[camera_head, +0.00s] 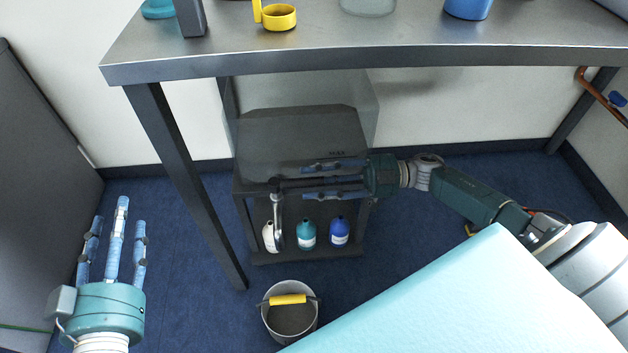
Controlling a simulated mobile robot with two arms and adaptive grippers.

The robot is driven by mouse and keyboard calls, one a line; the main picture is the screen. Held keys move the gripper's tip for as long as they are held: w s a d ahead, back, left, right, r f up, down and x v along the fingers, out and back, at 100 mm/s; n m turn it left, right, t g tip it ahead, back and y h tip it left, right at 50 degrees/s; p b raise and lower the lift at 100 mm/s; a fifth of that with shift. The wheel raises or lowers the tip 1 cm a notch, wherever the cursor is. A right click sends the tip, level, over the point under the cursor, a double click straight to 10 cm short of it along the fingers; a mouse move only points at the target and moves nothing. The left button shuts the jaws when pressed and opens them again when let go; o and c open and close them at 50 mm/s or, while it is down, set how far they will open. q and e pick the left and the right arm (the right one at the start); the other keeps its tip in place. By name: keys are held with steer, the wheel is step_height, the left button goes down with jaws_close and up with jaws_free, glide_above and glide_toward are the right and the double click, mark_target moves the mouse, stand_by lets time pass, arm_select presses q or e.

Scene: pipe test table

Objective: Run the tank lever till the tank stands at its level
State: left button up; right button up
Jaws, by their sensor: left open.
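A clear-walled tank (350,88) stands under the table, with a dark grey mass (295,140) in it; I cannot tell its level mark. A chrome lever or spout (278,225) hangs at the front left of the cabinet below it. My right gripper (285,184) reaches in from the right, its fingers pointing left across the cabinet front. Its fingertips are close to the top of the chrome part; whether they touch or grip it is unclear. My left gripper (113,215) is open and empty at the lower left, fingers up, away from the tank.
The steel table (400,52) overhangs the tank, its leg (185,180) left of the cabinet. White, teal (306,235) and blue (339,232) bottles stand in the cabinet. A bucket (290,318) with a yellow grip is on the floor in front. Blue floor at left is clear.

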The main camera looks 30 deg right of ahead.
steer(key=v, duration=1.2)
steer(key=shift+d, duration=0.15)
